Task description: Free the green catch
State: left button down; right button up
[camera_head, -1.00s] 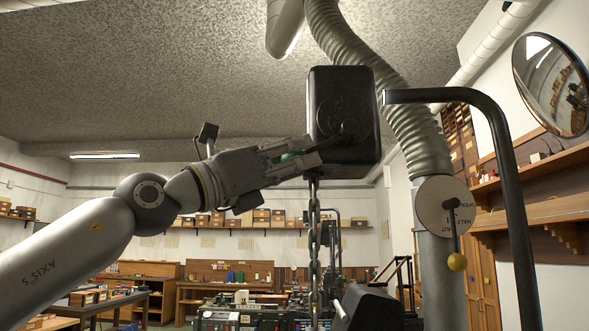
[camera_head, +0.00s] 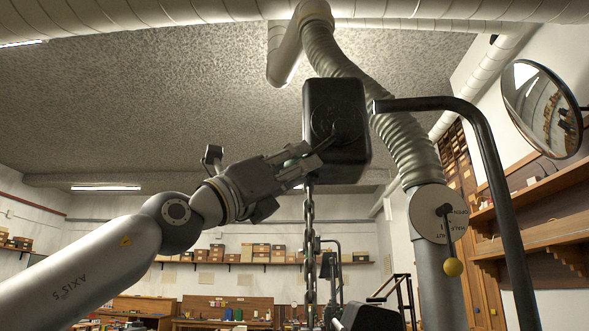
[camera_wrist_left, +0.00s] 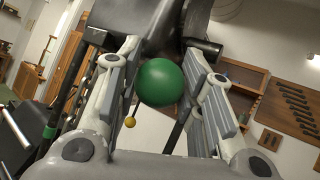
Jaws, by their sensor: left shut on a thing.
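The green catch shows as a green ball (camera_wrist_left: 163,82) in the left wrist view, between the two fingers of my left gripper (camera_wrist_left: 166,78). In the head view, the gripper (camera_head: 301,160) reaches up from the left to the lower left side of a black box (camera_head: 337,105). A small part of the green ball (camera_head: 290,162) shows between the fingers there. The gripper is shut on the ball. A dark lever (camera_head: 328,142) runs from the gripper area towards the box's face. My right gripper is not in view.
A chain (camera_head: 309,245) hangs below the box. A thick black bent bar (camera_head: 490,150) passes to the right. Behind stand a ribbed duct (camera_head: 405,150) and a round dial (camera_head: 438,213) with a yellow-knobbed lever (camera_head: 453,267). Open space lies left of the box.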

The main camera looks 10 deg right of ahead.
pick_arm(q)
jog(key=shift+d+f, duration=0.3)
jog(key=shift+f, duration=0.05)
jog(key=c, duration=1.1)
grip_release()
jog(key=shift+a, duration=0.1)
jog(key=shift+o, duration=0.8)
jog(key=shift+r, duration=0.15)
jog(key=shift+s+a, duration=0.25)
jog(key=shift+a, duration=0.2)
jog(key=v, duration=1.1)
jog(key=shift+f, duration=0.2)
jog(key=shift+w+d, duration=0.1)
